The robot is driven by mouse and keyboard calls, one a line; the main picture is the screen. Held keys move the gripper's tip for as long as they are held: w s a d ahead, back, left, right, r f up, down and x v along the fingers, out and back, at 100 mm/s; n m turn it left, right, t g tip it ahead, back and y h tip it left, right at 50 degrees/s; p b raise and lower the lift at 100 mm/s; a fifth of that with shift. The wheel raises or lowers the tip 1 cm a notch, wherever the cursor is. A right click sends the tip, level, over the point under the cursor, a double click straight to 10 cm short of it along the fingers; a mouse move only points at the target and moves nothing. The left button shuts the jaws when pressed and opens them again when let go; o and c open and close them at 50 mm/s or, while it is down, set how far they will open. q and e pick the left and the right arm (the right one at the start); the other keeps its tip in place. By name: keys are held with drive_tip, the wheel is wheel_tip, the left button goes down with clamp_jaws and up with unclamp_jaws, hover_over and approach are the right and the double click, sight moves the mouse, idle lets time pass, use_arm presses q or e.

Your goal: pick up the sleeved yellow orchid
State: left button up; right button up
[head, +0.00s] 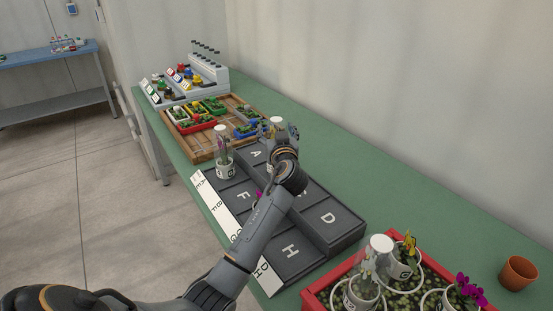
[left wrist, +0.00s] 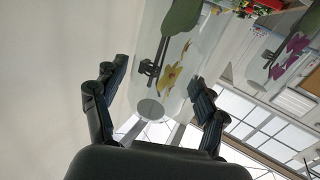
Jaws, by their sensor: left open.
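The sleeved yellow orchid (left wrist: 172,76) shows large and upside down in the left wrist view, a yellow bloom inside a clear sleeve. In the head view only its pale top (head: 277,121) shows clearly, by the far end of the dark lettered tray (head: 340,232); my gripper hides most of the rest. My left gripper (head: 284,138) is at the sleeve, open. In the left wrist view its fingers (left wrist: 158,88) stand one on each side of the sleeve; whether they touch it I cannot tell. My right gripper is not in view.
A sleeved purple orchid (head: 225,160) stands to the left, also in the wrist view (left wrist: 287,55). Beyond is a wooden tray (head: 203,150) with coloured boxes. A red planter (head: 318,292) with several orchids and a terracotta pot (head: 518,272) are at the near right. The wall borders the green table (head: 300,118).

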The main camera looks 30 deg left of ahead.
use_arm(q)
drive_tip(key=x, duration=0.3)
drive_tip(key=shift+w+a, duration=0.2)
clamp_jaws()
